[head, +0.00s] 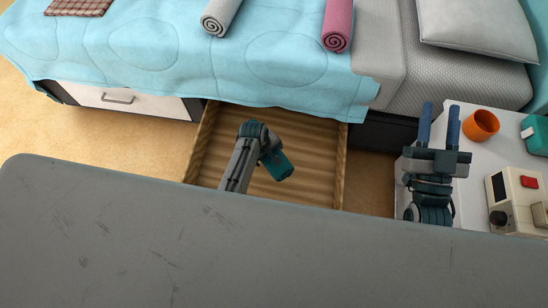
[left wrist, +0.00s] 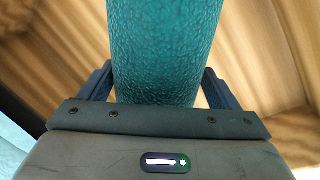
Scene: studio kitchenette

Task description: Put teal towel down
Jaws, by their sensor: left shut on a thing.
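The teal towel (head: 279,164) is rolled up and held by my left gripper (head: 268,152) over the open wooden drawer (head: 312,186) under the bed. In the left wrist view the teal towel (left wrist: 165,50) stands between the two fingers, with the drawer's wood grain behind it. The left gripper is shut on it. Whether the towel touches the drawer floor, I cannot tell. My right gripper (head: 439,124) is open and empty, its fingers apart, above the white table at the right.
On the bed lie a grey rolled towel (head: 219,14), a pink rolled towel (head: 338,24) and a folded plaid cloth (head: 78,6). An orange cup (head: 481,125), a teal box (head: 536,134) and a cream appliance (head: 516,198) stand on the white table (head: 474,166). A grey surface (head: 200,240) fills the foreground.

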